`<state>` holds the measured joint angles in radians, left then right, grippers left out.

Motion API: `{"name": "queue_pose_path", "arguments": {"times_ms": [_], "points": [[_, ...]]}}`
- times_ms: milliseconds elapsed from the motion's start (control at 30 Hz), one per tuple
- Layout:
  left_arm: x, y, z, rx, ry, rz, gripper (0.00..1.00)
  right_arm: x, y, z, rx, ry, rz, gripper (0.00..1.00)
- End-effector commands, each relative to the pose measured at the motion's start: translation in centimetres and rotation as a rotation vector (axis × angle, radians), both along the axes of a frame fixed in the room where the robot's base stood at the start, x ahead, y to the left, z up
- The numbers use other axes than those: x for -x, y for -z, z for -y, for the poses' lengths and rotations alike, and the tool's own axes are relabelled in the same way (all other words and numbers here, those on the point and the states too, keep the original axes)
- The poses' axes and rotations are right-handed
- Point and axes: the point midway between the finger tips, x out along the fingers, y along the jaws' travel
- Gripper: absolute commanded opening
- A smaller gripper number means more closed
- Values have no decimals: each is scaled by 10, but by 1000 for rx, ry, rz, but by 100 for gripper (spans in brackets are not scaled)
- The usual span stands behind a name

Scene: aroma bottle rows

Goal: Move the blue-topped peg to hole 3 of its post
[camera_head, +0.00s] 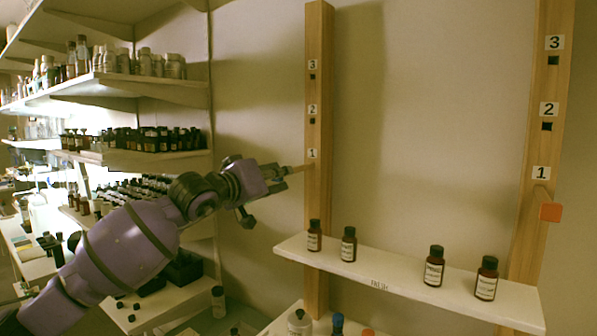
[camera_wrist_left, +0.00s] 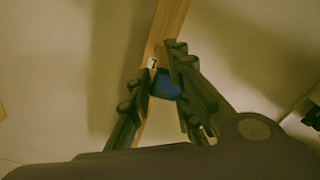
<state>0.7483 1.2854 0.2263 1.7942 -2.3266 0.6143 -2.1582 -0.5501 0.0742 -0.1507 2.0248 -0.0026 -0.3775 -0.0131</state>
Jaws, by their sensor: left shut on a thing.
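The left wooden post (camera_head: 319,40) carries labels 3, 2 and 1 from top to bottom. Dark holes show under labels 3 (camera_head: 312,76) and 2 (camera_head: 313,121). My left gripper (camera_head: 284,172) is beside this post at the height of label 1, shut on the blue-topped peg (camera_head: 302,168). The peg's pale shaft reaches the post just below label 1; how deep it sits I cannot tell. In the left wrist view the blue top (camera_wrist_left: 167,85) lies between the fingers (camera_wrist_left: 160,88). My right gripper is not in view.
A second post (camera_head: 550,90) at the right has a peg with an orange-red top (camera_head: 550,212) at label 1. A white shelf (camera_head: 390,283) with several dark bottles crosses both posts below. Shelves of bottles (camera_head: 150,90) fill the left. The wall between the posts is clear.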

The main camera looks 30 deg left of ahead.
Motion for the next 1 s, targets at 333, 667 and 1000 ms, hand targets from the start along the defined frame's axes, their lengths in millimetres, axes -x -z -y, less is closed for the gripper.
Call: {"name": "queue_pose_path", "arguments": {"times_ms": [333,667,1000], "points": [[14,1,-1,-2,-2,-3,0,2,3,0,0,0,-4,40],[27,1,-2,-1,0,-1,0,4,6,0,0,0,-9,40],[41,0,-2,-2,0,-1,0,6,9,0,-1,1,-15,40]]}}
